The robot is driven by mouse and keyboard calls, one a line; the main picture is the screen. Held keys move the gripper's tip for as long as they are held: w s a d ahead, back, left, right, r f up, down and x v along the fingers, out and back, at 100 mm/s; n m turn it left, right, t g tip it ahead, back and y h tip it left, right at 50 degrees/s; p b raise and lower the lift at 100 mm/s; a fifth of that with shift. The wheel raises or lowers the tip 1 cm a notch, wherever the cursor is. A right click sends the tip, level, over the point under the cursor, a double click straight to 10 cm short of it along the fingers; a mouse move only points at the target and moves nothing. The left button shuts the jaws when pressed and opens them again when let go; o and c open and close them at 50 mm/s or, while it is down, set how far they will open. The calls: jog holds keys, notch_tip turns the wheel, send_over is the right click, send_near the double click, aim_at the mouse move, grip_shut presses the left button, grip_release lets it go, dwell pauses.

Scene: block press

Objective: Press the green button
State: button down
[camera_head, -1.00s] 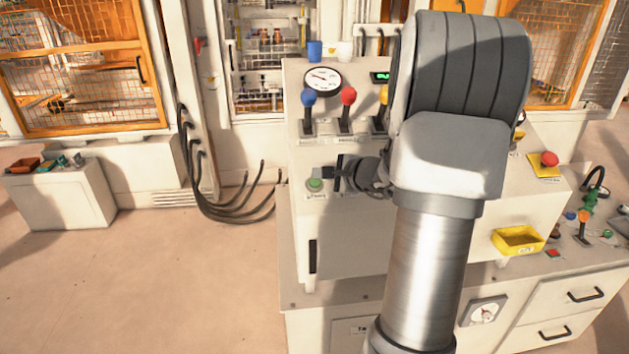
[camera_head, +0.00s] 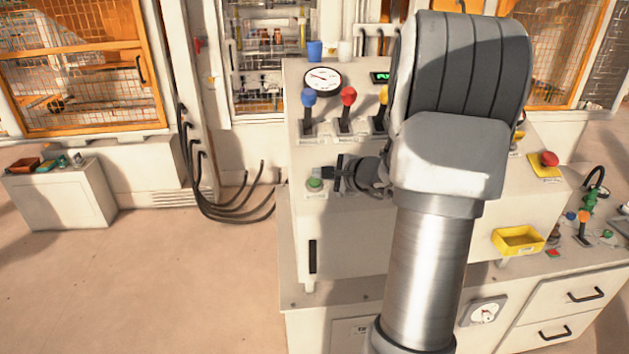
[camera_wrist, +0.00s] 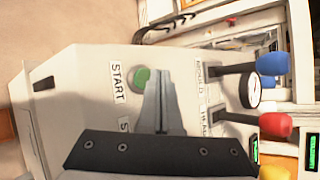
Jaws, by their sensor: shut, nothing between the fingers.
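The green button (camera_head: 315,183) sits on the left part of the cream control panel, below the blue-knobbed lever. In the wrist view the green button (camera_wrist: 141,78) has a dark ring and lies beside a START label (camera_wrist: 118,82). My gripper (camera_head: 325,174) is just right of the button in the head view, fingers together and empty. In the wrist view the closed fingertips of my gripper (camera_wrist: 157,75) are at the button's right edge and partly cover it. I cannot tell whether they touch it.
Levers with a blue knob (camera_head: 309,97) and a red knob (camera_head: 348,96) stand above the button. A red button on a yellow plate (camera_head: 545,165) and a yellow tray (camera_head: 518,240) are to the right. Cables (camera_head: 225,207) hang at the left. My arm hides the panel's middle.

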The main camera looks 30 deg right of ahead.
jog(key=shift+f, duration=0.15)
jog(key=shift+w+d+f+b, duration=0.1)
jog(key=shift+w+f+b, duration=0.15)
jog(key=shift+b, duration=0.55)
jog(key=shift+w+d+f+b, duration=0.1)
jog(key=shift+f+b, duration=0.4)
jog(key=shift+b, duration=0.15)
dwell(0.4)
jog(key=shift+r, duration=0.15)
jog(key=shift+s+r+p, duration=0.3)
jog(key=shift+s+r, duration=0.05)
jog(key=shift+r, duration=0.4)
jog(key=shift+a, duration=0.2)
notch_tip(320, 180, up, 6)
jog(key=s+a+p, duration=0.1)
jog(key=s+p, duration=0.1)
jog(key=shift+f+p, duration=0.25)
jog(key=shift+p, duration=0.15)
jog(key=shift+s, duration=0.1)
dwell(0.3)
